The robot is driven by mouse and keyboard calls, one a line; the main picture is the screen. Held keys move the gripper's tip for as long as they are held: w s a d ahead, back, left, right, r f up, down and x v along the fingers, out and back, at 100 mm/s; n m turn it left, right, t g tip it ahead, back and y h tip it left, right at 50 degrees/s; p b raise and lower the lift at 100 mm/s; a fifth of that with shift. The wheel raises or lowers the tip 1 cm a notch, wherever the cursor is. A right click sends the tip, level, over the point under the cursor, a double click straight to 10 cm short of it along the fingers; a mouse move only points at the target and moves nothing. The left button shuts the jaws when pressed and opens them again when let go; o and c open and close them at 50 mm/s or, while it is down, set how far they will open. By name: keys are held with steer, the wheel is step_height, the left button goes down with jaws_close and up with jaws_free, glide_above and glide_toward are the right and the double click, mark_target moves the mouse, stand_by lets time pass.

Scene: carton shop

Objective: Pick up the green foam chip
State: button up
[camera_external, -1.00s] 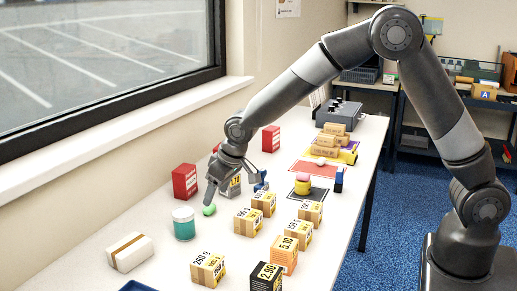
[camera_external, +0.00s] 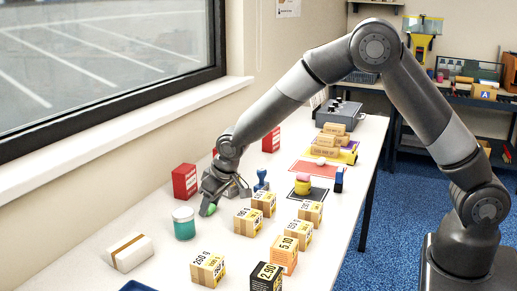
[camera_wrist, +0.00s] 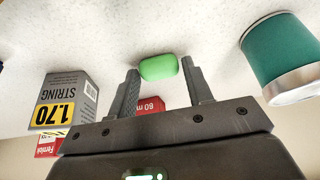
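The green foam chip (camera_external: 208,210) lies on the white table, partly hidden by my gripper (camera_external: 208,203) in the external view. In the wrist view the chip (camera_wrist: 158,67) is a small rounded green block between the tips of my gripper (camera_wrist: 160,66). The two fingers stand apart, one on each side of it, with a narrow gap seeming to show at both sides. My gripper is open and low over the table.
A teal jar (camera_external: 184,225) stands close to the chip; it is at the right in the wrist view (camera_wrist: 283,50). A grey STRING box (camera_wrist: 68,97) is near the fingers on the other side. A red box (camera_external: 184,182) stands behind. Several small cartons (camera_external: 248,222) stand to the right.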

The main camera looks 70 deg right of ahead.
steer(key=c, duration=0.6)
